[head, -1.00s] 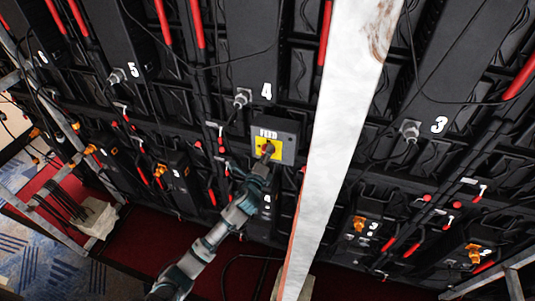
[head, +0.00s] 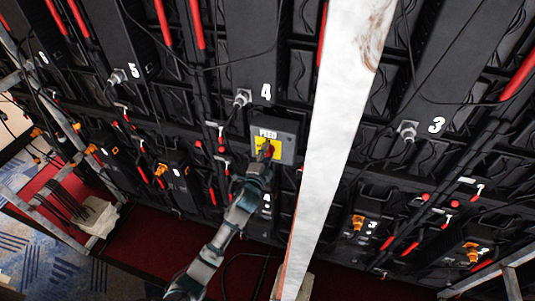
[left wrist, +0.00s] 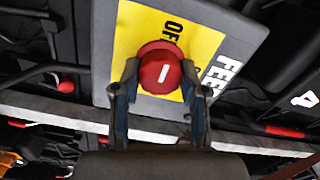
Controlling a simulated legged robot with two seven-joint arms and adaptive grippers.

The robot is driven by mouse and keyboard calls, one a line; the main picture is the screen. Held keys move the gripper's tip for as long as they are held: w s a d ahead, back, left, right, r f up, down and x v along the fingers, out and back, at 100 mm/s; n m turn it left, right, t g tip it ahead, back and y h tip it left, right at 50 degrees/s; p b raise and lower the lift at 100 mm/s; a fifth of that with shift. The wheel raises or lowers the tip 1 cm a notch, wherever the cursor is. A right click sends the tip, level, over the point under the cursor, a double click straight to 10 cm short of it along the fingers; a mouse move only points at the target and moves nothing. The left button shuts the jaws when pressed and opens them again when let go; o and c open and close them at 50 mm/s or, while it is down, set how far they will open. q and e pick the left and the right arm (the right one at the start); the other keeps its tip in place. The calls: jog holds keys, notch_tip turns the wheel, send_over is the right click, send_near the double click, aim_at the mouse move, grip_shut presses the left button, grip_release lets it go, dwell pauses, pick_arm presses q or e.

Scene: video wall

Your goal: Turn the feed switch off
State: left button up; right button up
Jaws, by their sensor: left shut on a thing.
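The feed switch is a grey box (head: 287,140) with a yellow plate and a FEED label, on the black video wall below the large 4. In the left wrist view its red round knob (left wrist: 162,62) bears a short white bar, nearly upright in the picture. My left gripper (left wrist: 160,80) is shut on the knob, a finger at each side. It also shows in the head view (head: 265,153), covering most of the knob. My right gripper is not in view.
A pale, worn upright beam (head: 335,130) stands just right of the switch, close to my left arm. Cables, red handles and orange connectors (head: 160,169) cover the wall around. A metal frame (head: 45,220) stands at lower left.

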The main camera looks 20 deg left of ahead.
pick_arm(q)
jog(key=shift+a+f, duration=0.15)
jog(key=shift+f, duration=0.15)
jog(key=o, duration=0.9)
jog(key=shift+o, duration=1.2)
jog(key=shift+a, duration=0.1)
jog(key=s, duration=1.2)
jog(key=shift+a, duration=0.3)
